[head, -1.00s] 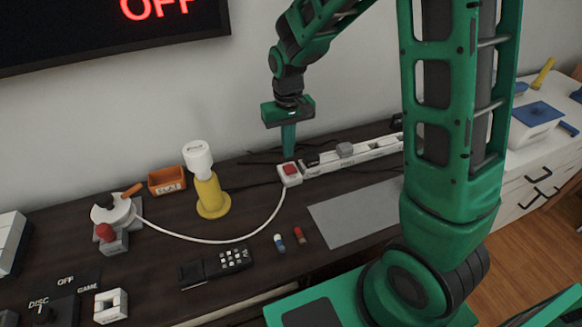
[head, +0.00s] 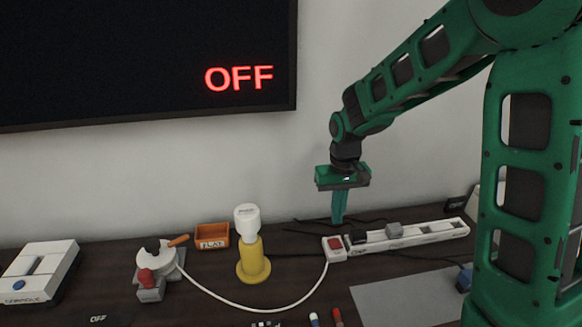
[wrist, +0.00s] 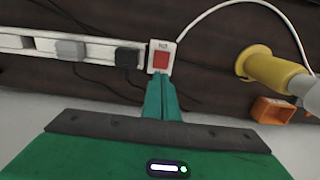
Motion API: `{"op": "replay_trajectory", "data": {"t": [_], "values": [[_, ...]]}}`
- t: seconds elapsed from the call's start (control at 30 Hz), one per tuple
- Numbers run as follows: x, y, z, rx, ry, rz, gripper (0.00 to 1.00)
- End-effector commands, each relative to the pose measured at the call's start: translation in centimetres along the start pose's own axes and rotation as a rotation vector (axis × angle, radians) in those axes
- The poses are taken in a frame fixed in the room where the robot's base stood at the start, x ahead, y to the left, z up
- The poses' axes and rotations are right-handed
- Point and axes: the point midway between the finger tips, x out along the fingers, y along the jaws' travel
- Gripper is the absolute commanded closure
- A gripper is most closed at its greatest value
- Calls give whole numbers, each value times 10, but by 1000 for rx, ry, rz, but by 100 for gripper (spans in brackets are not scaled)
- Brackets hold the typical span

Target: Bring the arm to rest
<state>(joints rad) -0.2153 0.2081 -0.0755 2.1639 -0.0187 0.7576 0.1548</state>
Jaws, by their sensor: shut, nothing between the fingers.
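My gripper (head: 339,222) is shut and empty. It points down over the dark bench, just behind the power strip (head: 449,231) near its red-switch end in the head view. In the wrist view the shut fingers (wrist: 163,80) reach toward the white switch block with the red switch (wrist: 161,60); I cannot tell whether they touch it. My arm is raised and bent, reaching in from the right.
A yellow stand with a white top (head: 253,262), an orange tray (head: 212,237) and a white device with a red knob (head: 156,268) stand to the left. A grey mat (head: 405,300) lies at front right. A wall screen (head: 150,60) reads OFF.

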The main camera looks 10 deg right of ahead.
Motion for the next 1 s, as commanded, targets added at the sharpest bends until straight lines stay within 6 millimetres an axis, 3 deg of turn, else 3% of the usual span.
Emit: {"op": "replay_trajectory", "data": {"t": [0.13,0.27,0.4,0.6,0.8,1.0], "values": [[-11,18,10,31,4,6,100],[-32,54,35,98,8,16,100],[-53,94,74,182,9,26,100],[-76,139,136,304,6,29,100],[-88,167,203,422,2,18,100],[-90,178,257,514,-3,2,100]]}}
